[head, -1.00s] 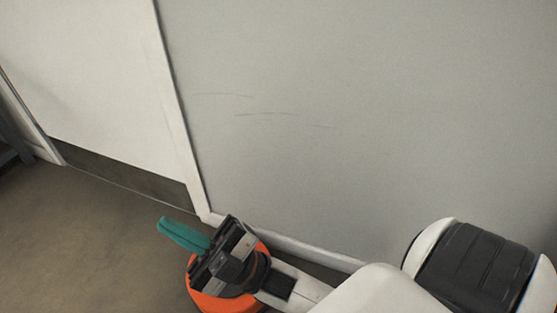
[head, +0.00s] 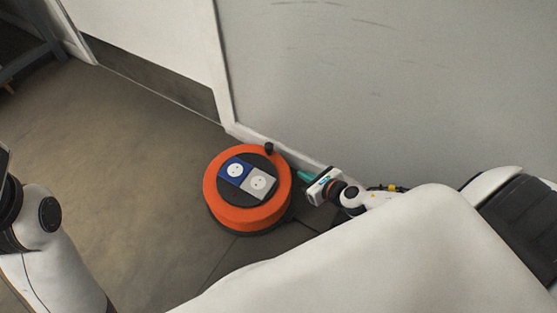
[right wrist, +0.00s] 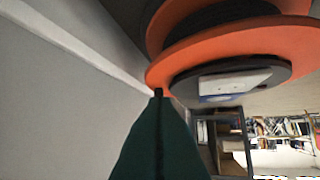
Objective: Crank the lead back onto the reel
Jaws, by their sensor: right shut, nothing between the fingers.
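The orange cable reel (head: 240,214) lies flat on the floor near the wall, with a black hub and a blue and a grey socket plate on top. Its small black crank knob (head: 269,148) stands up at the far right of the rim. My right gripper (head: 304,176), with teal fingers, is shut and empty just right of the reel, low by the wall. In the right wrist view, the fingertips (right wrist: 158,97) point at the knob (right wrist: 158,92); I cannot tell whether they touch it. I cannot make out the lead.
The grey wall (head: 330,80) and its skirting run close behind the reel and my right gripper. A white door panel (head: 150,50) is at upper left. The floor (head: 130,150) left of the reel is clear. Shelves (right wrist: 280,130) stand far off.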

